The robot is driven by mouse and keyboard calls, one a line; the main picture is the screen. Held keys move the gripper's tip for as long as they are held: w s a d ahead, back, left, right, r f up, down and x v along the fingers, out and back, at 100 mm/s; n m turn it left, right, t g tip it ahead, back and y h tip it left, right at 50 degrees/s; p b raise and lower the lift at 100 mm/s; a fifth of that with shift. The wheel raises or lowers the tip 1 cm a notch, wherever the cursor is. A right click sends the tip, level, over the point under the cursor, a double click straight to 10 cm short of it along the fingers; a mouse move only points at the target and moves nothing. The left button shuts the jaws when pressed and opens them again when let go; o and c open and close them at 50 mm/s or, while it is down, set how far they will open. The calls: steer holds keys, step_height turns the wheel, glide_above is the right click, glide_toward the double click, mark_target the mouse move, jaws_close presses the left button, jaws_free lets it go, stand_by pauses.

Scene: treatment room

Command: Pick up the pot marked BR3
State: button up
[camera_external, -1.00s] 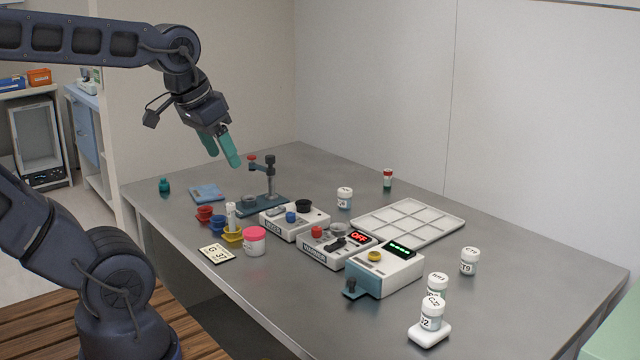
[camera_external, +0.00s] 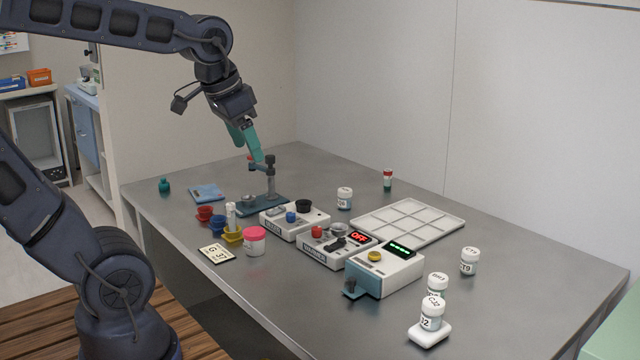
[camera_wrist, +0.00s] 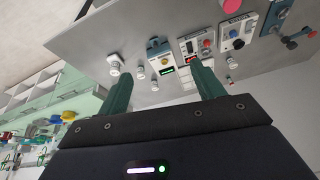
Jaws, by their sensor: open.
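Several white-lidded pots with printed labels stand on the grey table (camera_external: 300,310). One pot (camera_external: 437,287) at the front right has lid marks that may read BR3, but they are too small to be sure. The pot (camera_external: 431,313) in front of it, on a small white base, partly hides its label. Another pot (camera_external: 469,261) to the right is marked CT9. A further pot (camera_external: 344,198) stands behind the devices, its label unreadable. My gripper (camera_external: 250,151) is open and empty, high over the back left, far from these pots. Its two green fingers (camera_wrist: 163,78) also show in the wrist view.
A stand (camera_external: 269,180) rises close to my gripper. Devices with knobs, including one with a lit display (camera_external: 385,270), fill the middle. A white compartment tray (camera_external: 455,222) lies behind them. A pink-lidded jar (camera_external: 255,241) and coloured cups are at left.

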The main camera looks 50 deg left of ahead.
steer(key=w+d+f+m+g, duration=0.15)
steer(key=w+d+m, duration=0.25)
steer(key=w, duration=0.8)
steer(key=m+g, duration=0.3)
steer(key=m, duration=0.7)
glide_above(439, 277)
steer(key=f, duration=1.6)
steer(key=a+f, duration=0.1)
steer(key=f, duration=0.7)
steer(key=shift+s+f, duration=0.15)
steer(key=shift+s, duration=0.15)
steer(key=shift+w+d+f, duration=0.2)
steer(key=shift+d+f, duration=0.1)
steer(key=shift+f, duration=0.25)
step_height(439, 277, down, 5)
steer(key=shift+f, duration=0.2)
steer(key=shift+w+d+f, duration=0.1)
steer(key=shift+d+f, duration=0.05)
steer(key=shift+f, duration=1.2)
steer(key=shift+d+f, duration=0.15)
steer(key=shift+f, duration=1.15)
steer(key=shift+c, duration=0.2)
